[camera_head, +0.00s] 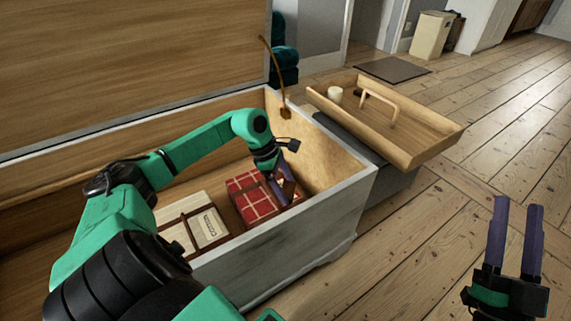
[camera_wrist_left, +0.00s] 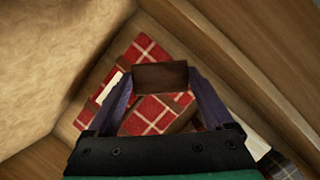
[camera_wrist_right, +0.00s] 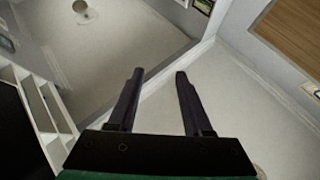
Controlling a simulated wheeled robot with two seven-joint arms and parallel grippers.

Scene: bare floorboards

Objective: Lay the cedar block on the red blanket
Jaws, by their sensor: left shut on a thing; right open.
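The red plaid blanket (camera_head: 243,202) lies folded inside the open chest, near its right end; it also shows in the left wrist view (camera_wrist_left: 145,52), with brown straps across it. My left gripper (camera_head: 284,182) reaches down into the chest over the blanket's right part. It is shut on the cedar block (camera_wrist_left: 160,77), a dark brown block between its fingertips, with the blanket behind it. I cannot tell whether the block touches the blanket. My right gripper (camera_head: 517,204) is open and empty above the floor at the right; it also shows in the right wrist view (camera_wrist_right: 160,73).
A cream strapped bundle (camera_head: 194,226) lies left of the blanket in the chest (camera_head: 290,250). The chest's front and right walls stand close around my left gripper. A wooden tray (camera_head: 425,140) with a handle and a white cup (camera_head: 335,95) sits right of the chest. Floor at right is clear.

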